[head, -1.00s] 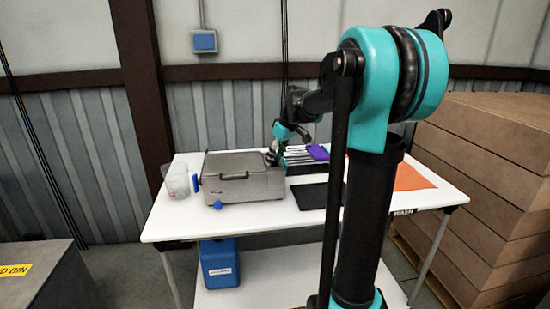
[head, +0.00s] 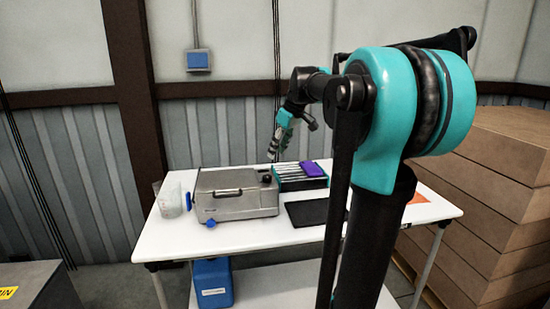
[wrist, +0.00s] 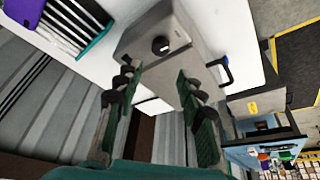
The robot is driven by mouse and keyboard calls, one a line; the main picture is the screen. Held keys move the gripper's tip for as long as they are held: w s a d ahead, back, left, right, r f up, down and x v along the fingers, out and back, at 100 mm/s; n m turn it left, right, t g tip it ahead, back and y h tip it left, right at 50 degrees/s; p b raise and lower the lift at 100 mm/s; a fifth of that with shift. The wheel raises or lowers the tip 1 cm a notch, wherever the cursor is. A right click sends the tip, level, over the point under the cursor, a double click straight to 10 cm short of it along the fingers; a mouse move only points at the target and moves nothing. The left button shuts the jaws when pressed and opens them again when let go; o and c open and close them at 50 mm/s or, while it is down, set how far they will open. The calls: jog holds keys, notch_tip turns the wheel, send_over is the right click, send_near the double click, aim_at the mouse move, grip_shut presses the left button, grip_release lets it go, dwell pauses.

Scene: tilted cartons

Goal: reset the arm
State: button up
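My gripper (head: 272,154) is raised above the back of the white table (head: 165,240), pointing down, just above and behind the right end of a grey metal box (head: 235,205). In the wrist view my gripper (wrist: 157,82) has its two dark green fingers spread apart with nothing between them.
A teal-edged rack (head: 300,184) with several white items and a purple object (head: 311,168) stands right of the box. A black mat (head: 307,212) lies in front. A clear beaker (head: 168,199) stands at left. Stacked cartons (head: 500,175) rise at right.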

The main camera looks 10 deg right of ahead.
jog(key=shift+r, duration=0.15)
jog(key=s+f+m, duration=0.1)
jog(key=s+f, duration=0.3)
jog(key=f, duration=0.2)
jog(key=s+f+m+h, duration=0.1)
jog(key=s+f+m, duration=0.1)
jog(key=s+f, duration=0.2)
jog(key=s+f+m, duration=0.1)
jog(key=s+f, duration=0.3)
jog(key=f, duration=0.3)
jog(key=shift+s+f+h, duration=0.25)
jog(key=shift+f+h, duration=0.05)
jog(key=shift+f, duration=0.1)
jog(key=s+f+m+h, duration=0.1)
jog(key=s+f+m, duration=0.3)
jog(key=s+f, duration=0.8)
jog(key=shift+s+d+f+t, duration=0.4)
jog(key=shift+s+d, duration=0.05)
jog(key=shift+s, duration=0.55)
